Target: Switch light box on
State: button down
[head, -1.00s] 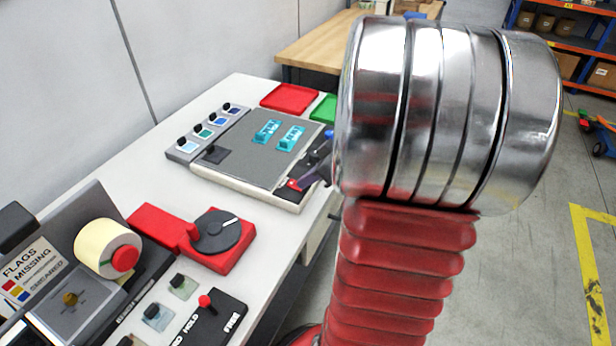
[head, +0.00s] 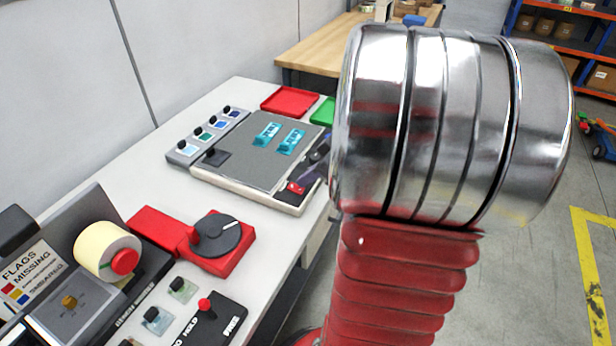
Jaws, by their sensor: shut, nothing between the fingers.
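The light box (head: 232,168) is a flat grey panel in a pale frame on the white bench, with two cyan label pieces (head: 266,135) and a small black block (head: 215,157) on it. A red switch (head: 296,187) sits on the dark strip along its right side. I cannot tell which way the switch is set. My gripper (head: 319,153) is mostly hidden behind my large metal arm joint. Only a small dark, purplish part shows at the joint's left edge, shut and empty, beyond the red switch and apart from it in the picture.
A row of knobs with blue and green patches (head: 208,132) stands left of the light box. Red (head: 290,100) and green (head: 323,111) trays lie behind it. A red unit with a dark dial (head: 216,237) and a yellowish roll (head: 104,247) are nearer. Bare bench lies between.

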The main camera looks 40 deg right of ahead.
aim_at(308, 195)
jog(key=shift+r, duration=0.7)
notch_tip(308, 195, up, 2)
jog(key=shift+s+r, duration=0.1)
jog(key=shift+r, duration=0.15)
jog(key=s+d+r, duration=0.3)
jog(key=s+r, duration=0.3)
jog(key=s, duration=0.1)
jog(key=shift+s, duration=0.35)
jog(key=shift+a, duration=0.1)
jog(key=w+a+m+g+h, duration=0.1)
jog(key=w+a+g+h, duration=0.2)
jog(key=a, duration=1.1)
jog(key=s+a+f+m+t, duration=0.1)
jog(key=s+a+m, duration=0.2)
jog(key=a, duration=1.3)
jog(key=shift+s+a, duration=0.15)
jog(key=shift+s, duration=0.35)
